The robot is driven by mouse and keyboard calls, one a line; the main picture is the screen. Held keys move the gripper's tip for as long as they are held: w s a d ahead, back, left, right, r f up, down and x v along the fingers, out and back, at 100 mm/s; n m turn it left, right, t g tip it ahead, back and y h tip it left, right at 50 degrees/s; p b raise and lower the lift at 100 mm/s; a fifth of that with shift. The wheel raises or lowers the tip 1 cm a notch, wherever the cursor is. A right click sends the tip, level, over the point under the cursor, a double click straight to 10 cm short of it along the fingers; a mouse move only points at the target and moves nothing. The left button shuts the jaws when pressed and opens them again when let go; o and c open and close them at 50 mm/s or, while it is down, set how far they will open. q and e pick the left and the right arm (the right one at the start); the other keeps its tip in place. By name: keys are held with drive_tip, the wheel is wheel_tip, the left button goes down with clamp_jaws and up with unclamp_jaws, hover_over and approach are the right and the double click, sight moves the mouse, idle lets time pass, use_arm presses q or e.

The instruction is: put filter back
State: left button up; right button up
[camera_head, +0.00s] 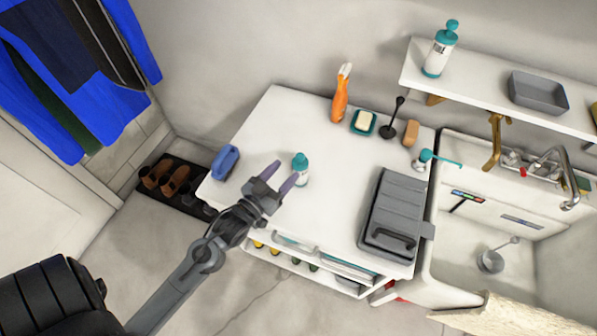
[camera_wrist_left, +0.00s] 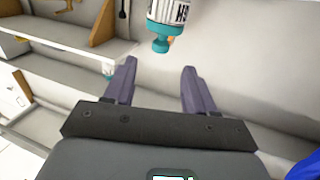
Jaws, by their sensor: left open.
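My left gripper (camera_head: 284,176) is open and empty above the white counter, next to a small white bottle with a teal cap (camera_head: 301,170). Its two purple fingers show in the left wrist view (camera_wrist_left: 160,70) with nothing between them. A teal-capped bottle (camera_wrist_left: 168,18) hangs upside down in that picture, beyond the fingertips. No thing is clearly identifiable as the filter. A grey flat ribbed box with a dark handle (camera_head: 396,212) lies at the counter's right end, apart from the gripper. My right gripper is not in view.
On the counter (camera_head: 275,120) stand a blue brush (camera_head: 225,162), an orange spray bottle (camera_head: 342,97), a soap dish (camera_head: 364,122), a black plunger-like tool (camera_head: 390,125) and a brown sponge (camera_head: 410,134). A sink (camera_head: 500,235) is at right. A wall shelf (camera_head: 480,85) is above.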

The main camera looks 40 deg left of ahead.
sight(298, 159)
use_arm(q)
drive_tip(key=shift+w+a, duration=0.15)
drive_tip(key=shift+w, duration=1.85)
drive_tip(key=shift+w+a, duration=0.15)
drive_tip(key=shift+w, duration=1.8)
clamp_jaws()
